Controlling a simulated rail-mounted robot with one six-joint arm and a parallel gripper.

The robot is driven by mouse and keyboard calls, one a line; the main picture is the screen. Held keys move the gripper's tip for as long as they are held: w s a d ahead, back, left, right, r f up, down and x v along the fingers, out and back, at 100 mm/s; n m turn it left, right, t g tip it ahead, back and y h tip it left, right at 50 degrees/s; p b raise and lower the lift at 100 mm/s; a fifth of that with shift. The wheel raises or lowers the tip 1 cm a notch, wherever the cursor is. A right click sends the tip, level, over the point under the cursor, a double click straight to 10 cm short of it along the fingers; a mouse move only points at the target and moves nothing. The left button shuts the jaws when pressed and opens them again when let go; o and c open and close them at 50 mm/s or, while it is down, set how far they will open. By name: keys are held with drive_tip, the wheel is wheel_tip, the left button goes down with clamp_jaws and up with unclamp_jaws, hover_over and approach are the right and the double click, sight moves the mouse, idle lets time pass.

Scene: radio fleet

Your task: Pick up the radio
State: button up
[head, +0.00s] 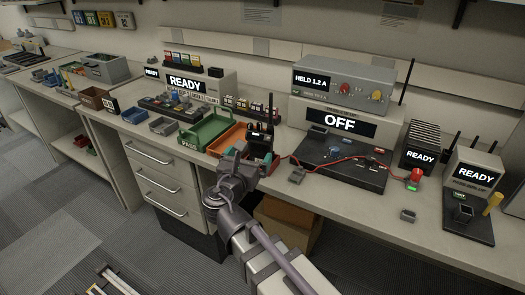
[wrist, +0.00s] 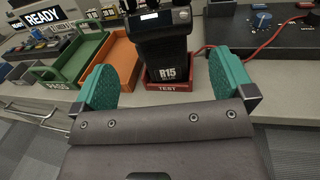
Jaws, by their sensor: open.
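The radio (wrist: 165,45), black with an "R15" label and a small lit display, stands upright in a red holder marked "TEST" (wrist: 168,86) in the wrist view. In the head view the radio (head: 260,138) stands near the bench's front edge, its lower part partly hidden by my gripper. My gripper (wrist: 168,84) is open and empty. Its two green-padded fingers are spread wide, one to each side of the radio's lower part in the wrist view, with the radio beyond them. My gripper (head: 254,157) is just in front of the radio in the head view.
A green tray marked "PASS" (head: 185,140) and an orange tray (head: 228,138) stand left of the radio. Right of it, a red cable (head: 330,160) runs across the bench before a unit showing "OFF" (head: 338,122). Drawers (head: 160,180) lie below the bench at left.

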sight(258, 143)
drive_tip(key=x, duration=1)
drive_tip(key=shift+s, duration=0.1)
drive_tip(key=c, duration=1)
drive_tip(key=shift+r, duration=0.1)
wheel_tip(258, 143, up, 10)
drive_tip(key=p, duration=1)
drive_tip(key=shift+r+p, duration=0.1)
drive_tip(key=shift+p, duration=0.2)
drive_tip(key=w+a+n+y, duration=0.7)
drive_tip(key=w+a+y, duration=0.4)
drive_tip(key=w+a, duration=0.8)
drive_tip(key=f+b, duration=0.2)
drive_tip(key=a+f+b, duration=0.1)
drive_tip(key=f+b, duration=0.4)
drive_tip(key=shift+s+a, duration=0.25)
drive_tip(key=shift+s, duration=0.05)
